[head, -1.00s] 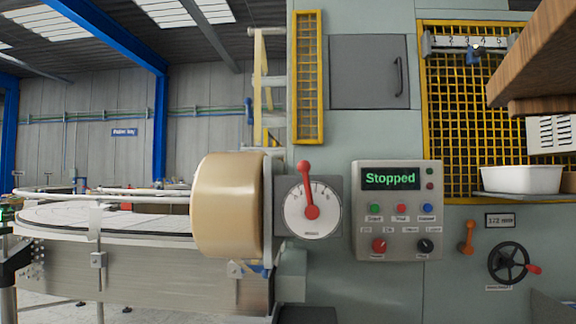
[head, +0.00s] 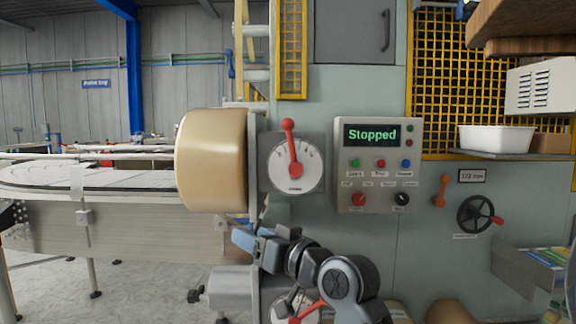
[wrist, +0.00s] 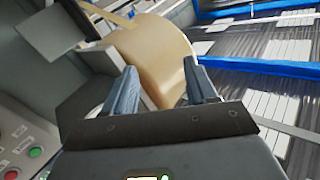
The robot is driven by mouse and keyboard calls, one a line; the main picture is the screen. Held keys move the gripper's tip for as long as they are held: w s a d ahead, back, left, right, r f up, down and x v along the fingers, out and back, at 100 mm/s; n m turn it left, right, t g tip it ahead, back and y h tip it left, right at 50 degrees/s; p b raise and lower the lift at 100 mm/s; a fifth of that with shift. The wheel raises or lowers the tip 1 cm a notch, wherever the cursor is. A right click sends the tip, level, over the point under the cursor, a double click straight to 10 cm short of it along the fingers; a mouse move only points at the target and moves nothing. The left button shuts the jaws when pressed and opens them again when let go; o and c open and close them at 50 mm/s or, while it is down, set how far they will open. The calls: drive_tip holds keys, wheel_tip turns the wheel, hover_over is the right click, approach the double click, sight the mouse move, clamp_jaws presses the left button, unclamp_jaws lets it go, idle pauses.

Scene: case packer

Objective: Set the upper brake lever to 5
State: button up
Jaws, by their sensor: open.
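The upper brake lever (head: 289,135) is a red lever with a ball knob, on a white round dial (head: 310,175). It points nearly straight up, tilted slightly left; the dial's numbers are too small to read. A second red lever (head: 309,308) on a similar dial shows below, partly hidden by my arm. My gripper (head: 243,238) is below and left of the upper dial, apart from the lever. In the wrist view my gripper (wrist: 162,85) is open, with nothing between its fingers and the tan roll beyond.
The large tan roll (head: 210,160) stands just left of the upper dial. A control panel (head: 378,190) reading "Stopped" is to its right. A handwheel (head: 478,213) and an orange lever (head: 441,191) are farther right. A conveyor (head: 110,180) runs off to the left.

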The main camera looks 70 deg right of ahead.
drive_tip(key=s+d+r+n, duration=0.2)
drive_tip(key=d+r, duration=0.5)
drive_tip(key=r, duration=0.4)
drive_tip(key=n+p, duration=0.2)
approach(293, 124)
drive_tip(key=x, duration=0.4)
drive_tip(key=shift+p+x, duration=0.75)
drive_tip(key=shift+x, duration=3)
drive_tip(key=shift+c, duration=0.3)
clamp_jaws()
